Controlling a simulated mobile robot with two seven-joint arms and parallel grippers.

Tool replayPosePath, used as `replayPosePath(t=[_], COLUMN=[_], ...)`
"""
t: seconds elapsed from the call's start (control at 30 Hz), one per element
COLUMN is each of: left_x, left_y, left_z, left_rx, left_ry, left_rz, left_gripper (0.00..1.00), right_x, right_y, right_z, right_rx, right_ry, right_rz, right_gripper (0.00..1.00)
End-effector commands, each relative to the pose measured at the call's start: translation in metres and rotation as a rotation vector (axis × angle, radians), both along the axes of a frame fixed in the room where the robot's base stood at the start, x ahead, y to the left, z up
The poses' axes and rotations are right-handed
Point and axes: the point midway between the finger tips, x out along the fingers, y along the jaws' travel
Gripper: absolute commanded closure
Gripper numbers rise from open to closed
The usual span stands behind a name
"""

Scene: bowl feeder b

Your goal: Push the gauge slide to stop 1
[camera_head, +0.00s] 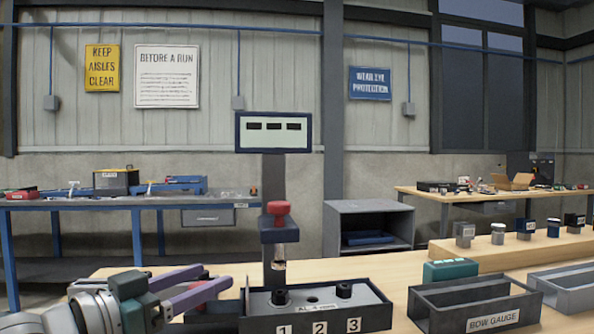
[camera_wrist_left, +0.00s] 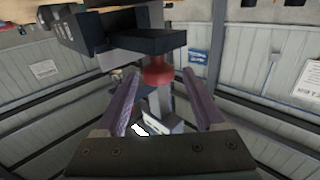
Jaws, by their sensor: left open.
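I cannot tell which part is the slide. My left gripper (camera_head: 214,280) is open, its purple fingers pointing right, at the box's left end. In the left wrist view, a red knob (camera_wrist_left: 158,72) and a dark block (camera_wrist_left: 145,42) show beyond the open fingers. My right gripper is not in view.
A display panel (camera_head: 273,132) stands on a post behind the gauge box. Several small blocks stand on a wooden ledge (camera_head: 515,252). Some bare table shows between them.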

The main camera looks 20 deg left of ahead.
Motion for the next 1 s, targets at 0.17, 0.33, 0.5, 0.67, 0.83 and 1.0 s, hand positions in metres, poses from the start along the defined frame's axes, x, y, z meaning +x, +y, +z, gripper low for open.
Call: replayPosePath(t=[0.17, 0.33, 0.5, 0.67, 0.83, 1.0], left_x=[-0.001, 0.000, -0.001, 0.000, 0.000, 0.000], left_y=[-0.001, 0.000, -0.001, 0.000, 0.000, 0.000], left_z=[0.049, 0.095, 0.138, 0.168, 0.183, 0.186], left_rx=[0.003, 0.006, 0.005, 0.003, 0.002, 0.000], left_ry=[-0.003, -0.005, -0.003, -0.003, 0.000, 0.000], left_rz=[-0.004, -0.004, -0.004, -0.002, -0.001, -0.001], left_gripper=[0.30, 0.30, 0.30, 0.30, 0.30, 0.30], right_x=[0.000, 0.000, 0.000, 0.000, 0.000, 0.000], right_y=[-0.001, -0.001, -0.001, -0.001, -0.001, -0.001], right_z=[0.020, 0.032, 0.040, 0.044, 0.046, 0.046], right_rx=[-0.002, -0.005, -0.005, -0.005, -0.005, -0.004], right_ry=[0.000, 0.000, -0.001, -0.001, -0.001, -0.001], right_rz=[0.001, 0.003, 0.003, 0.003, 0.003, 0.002], right_gripper=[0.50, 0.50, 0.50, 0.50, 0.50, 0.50])
